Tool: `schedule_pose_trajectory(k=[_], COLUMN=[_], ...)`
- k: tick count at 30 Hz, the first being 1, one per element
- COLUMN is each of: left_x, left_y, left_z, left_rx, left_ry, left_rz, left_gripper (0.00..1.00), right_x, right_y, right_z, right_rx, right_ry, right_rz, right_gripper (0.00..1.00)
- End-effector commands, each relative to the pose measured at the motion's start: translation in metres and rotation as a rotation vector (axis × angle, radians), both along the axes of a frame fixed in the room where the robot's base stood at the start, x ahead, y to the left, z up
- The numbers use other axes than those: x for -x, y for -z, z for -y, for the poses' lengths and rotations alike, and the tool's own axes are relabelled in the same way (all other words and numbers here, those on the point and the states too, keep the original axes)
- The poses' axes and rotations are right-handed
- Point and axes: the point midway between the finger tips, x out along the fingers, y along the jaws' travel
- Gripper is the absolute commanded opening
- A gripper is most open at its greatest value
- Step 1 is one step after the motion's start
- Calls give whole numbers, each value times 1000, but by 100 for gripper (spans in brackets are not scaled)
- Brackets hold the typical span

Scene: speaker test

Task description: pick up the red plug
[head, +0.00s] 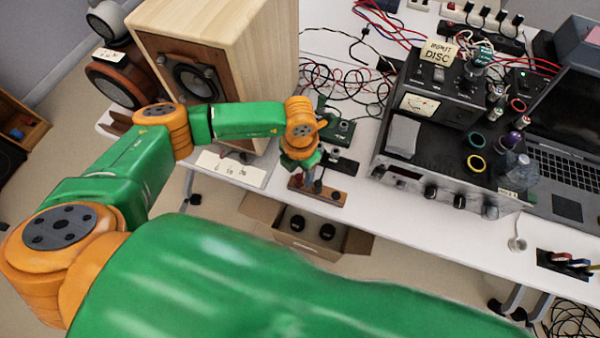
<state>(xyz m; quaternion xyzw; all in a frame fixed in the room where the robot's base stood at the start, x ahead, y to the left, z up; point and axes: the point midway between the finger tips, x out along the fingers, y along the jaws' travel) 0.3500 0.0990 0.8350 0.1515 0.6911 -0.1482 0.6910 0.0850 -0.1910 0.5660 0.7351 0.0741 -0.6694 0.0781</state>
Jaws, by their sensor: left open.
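A small wooden block (330,196) with plugs standing on it lies at the front edge of the white table. A small red plug (297,180) shows at its left end, partly hidden by my gripper. My left gripper (309,178) comes down from above over the left part of the block. It is open, and its fingertips are small and dark here. I cannot tell whether they touch the red plug or stand around it. My right gripper is out of view.
A wooden speaker (255,50) stands left of the gripper. A black amplifier (440,150) is to the right, with a laptop (565,150) beyond it. Loose cables (335,85) lie behind. An open cardboard box (350,243) is below the table edge.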

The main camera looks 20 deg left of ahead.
Motion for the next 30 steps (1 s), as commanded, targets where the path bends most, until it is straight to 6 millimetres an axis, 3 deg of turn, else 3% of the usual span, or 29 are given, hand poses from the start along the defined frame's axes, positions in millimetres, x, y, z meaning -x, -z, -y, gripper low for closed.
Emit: schedule_pose_trajectory(k=[3,9,15,16,26,30], left_x=[0,0,-1,-1,-1,-2], left_y=[13,15,15,15,14,5], left_z=[0,0,0,0,0,1], left_rx=[0,1,1,1,3,4], left_ry=[-1,0,0,0,0,1], left_rz=[0,0,0,0,1,4], left_gripper=[59,59,5,0,0,0], right_x=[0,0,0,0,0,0], right_y=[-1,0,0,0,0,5], right_z=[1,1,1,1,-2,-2], right_rx=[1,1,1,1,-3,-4], right_ry=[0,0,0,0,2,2], right_rz=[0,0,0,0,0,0], right_gripper=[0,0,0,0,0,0])
